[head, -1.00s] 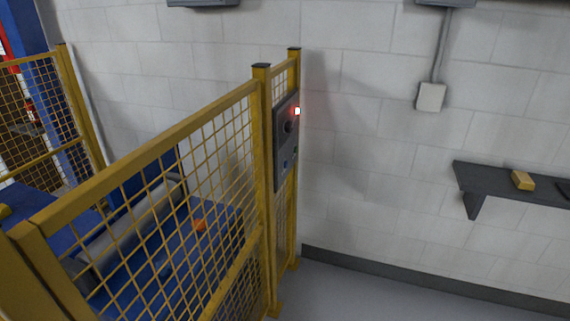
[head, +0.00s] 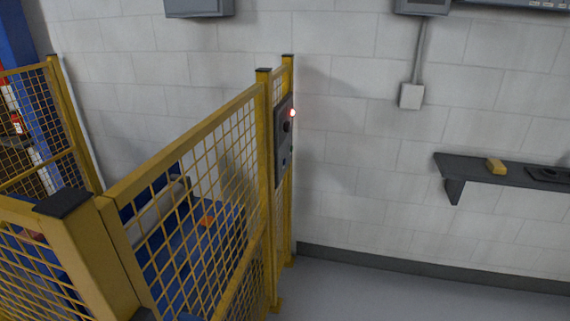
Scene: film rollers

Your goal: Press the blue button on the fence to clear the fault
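A grey control panel (head: 283,140) is mounted on the yellow fence (head: 185,127), near its far end post. I see the panel at a steep angle. A lit red lamp (head: 292,113) is near its top, with a dark round knob (head: 287,127) below it. A small bluish spot (head: 284,161) low on the panel may be the blue button; it is too small and oblique to be sure. Neither of my grippers is in the head view.
Behind the fence is blue machinery with a grey roller (head: 160,215) and an orange item (head: 207,221). A fence post (head: 85,255) stands close at lower left. A dark wall shelf (head: 510,172) holds a yellow block (head: 496,166). The grey floor (head: 400,295) right of the fence is clear.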

